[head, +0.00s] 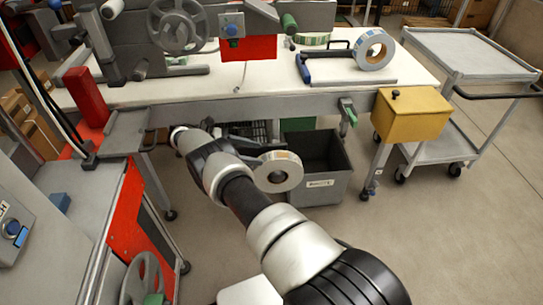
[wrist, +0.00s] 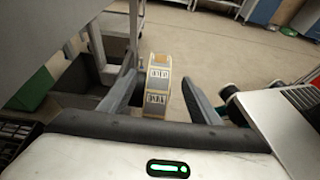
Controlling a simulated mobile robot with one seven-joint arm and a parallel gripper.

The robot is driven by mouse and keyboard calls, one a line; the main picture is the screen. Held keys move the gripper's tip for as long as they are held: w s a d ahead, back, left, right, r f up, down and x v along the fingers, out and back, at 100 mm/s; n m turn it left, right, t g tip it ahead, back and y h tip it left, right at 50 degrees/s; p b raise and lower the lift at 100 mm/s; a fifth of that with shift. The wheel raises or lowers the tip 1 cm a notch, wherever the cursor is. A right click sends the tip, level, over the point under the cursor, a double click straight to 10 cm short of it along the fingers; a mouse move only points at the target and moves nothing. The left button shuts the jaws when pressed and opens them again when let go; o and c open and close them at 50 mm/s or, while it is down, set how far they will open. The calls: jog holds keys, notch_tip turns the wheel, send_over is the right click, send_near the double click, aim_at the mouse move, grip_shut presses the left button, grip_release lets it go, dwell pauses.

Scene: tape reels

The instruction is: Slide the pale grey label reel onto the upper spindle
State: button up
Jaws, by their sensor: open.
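A pale label reel (head: 278,171) with tan-tinged labels shows in the head view, upright in front of the dark grey bin. In the wrist view the reel (wrist: 157,88) stands edge-on between the fingers of my gripper (wrist: 160,77). The jaws are open, with a gap beside the reel on the right. What bears the reel's weight is not visible. In the head view my arm hides most of the gripper. A second pale reel (head: 374,49) with grey-blue labels stands on the bench. I cannot clearly make out the upper spindle.
The white-topped bench (head: 270,88) carries a machine with a handwheel (head: 178,27) at left. A yellow box (head: 410,115) hangs at its right corner. The dark grey bin (head: 325,190) stands beneath. A grey trolley (head: 468,55) is at right. The floor (head: 450,240) at lower right is clear.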

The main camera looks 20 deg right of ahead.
aim_at(274, 156)
jog(key=x, duration=0.9)
jog(key=shift+d+f, duration=0.15)
jog(key=shift+d, duration=0.1)
grip_shut()
jog(key=shift+r, duration=0.25)
